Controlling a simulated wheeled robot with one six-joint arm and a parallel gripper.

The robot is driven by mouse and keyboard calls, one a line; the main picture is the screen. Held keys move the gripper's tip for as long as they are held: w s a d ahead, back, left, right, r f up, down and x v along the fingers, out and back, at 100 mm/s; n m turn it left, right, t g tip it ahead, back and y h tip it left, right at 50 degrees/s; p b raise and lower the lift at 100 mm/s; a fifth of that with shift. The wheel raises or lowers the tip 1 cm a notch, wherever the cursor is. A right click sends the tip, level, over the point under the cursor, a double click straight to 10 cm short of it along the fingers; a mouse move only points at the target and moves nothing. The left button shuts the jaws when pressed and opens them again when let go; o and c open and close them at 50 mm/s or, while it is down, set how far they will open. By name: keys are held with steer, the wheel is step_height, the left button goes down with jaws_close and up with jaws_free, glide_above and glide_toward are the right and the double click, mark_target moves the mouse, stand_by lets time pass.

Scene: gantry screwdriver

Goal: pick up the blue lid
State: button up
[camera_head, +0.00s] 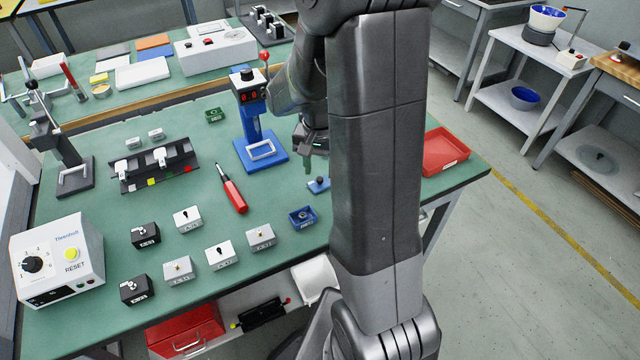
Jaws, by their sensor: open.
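The blue lid (318,186) is a small flat blue plate with a dark knob on top. It lies on the green table mat near the right side, just left of my arm. My gripper (310,168) points down a little above and behind the lid in the picture, apart from it as far as I can see. The fingers are small and partly in shadow, and nothing shows between them. A small open blue box (302,218) stands in front of the lid, with parts visible inside.
A blue press stand (262,150) stands close to the left of my gripper. A red screwdriver (232,190) lies farther left. Several small white and black boxes stand in front. A red tray (445,151) sits right of my arm, which hides part of the table.

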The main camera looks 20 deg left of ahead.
mark_target(319, 179)
steer(key=f, duration=0.2)
steer(key=shift+w+f, duration=0.25)
steer(key=shift+f, duration=0.1)
steer(key=shift+a+f, duration=0.1)
steer(key=shift+f, duration=0.35)
jaws_close()
